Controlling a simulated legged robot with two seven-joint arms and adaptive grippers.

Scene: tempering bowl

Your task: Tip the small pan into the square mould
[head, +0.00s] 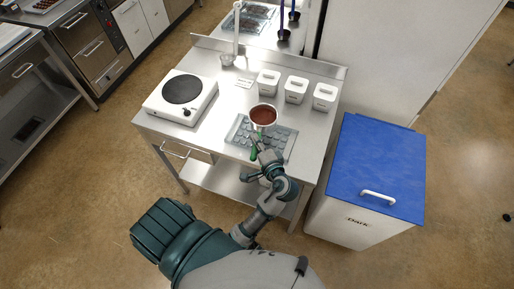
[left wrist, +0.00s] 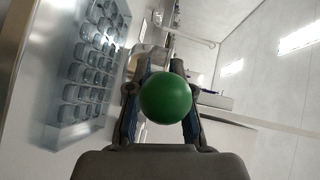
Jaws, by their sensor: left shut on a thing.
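The small pan (head: 263,116) holds brown liquid and looks roughly level in the head view. Its green handle (head: 254,153) points toward me. My left gripper (head: 258,150) is shut on that handle. In the left wrist view the handle's round green end (left wrist: 167,99) sits between the fingers (left wrist: 163,82), and it hides most of the pan. The square mould (head: 281,147), a grey tray with rows of cavities, lies on the steel table under and around the pan. It also shows at the left of the left wrist view (left wrist: 70,118). The cavities look empty. My right gripper is not in view.
A white hot plate (head: 205,101) stands left on the table (head: 222,85). Several white tubs (head: 295,91) line the back right, near a small metal cup (head: 227,61). A blue-lidded bin (head: 375,160) marked "Dark" stands right of the table.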

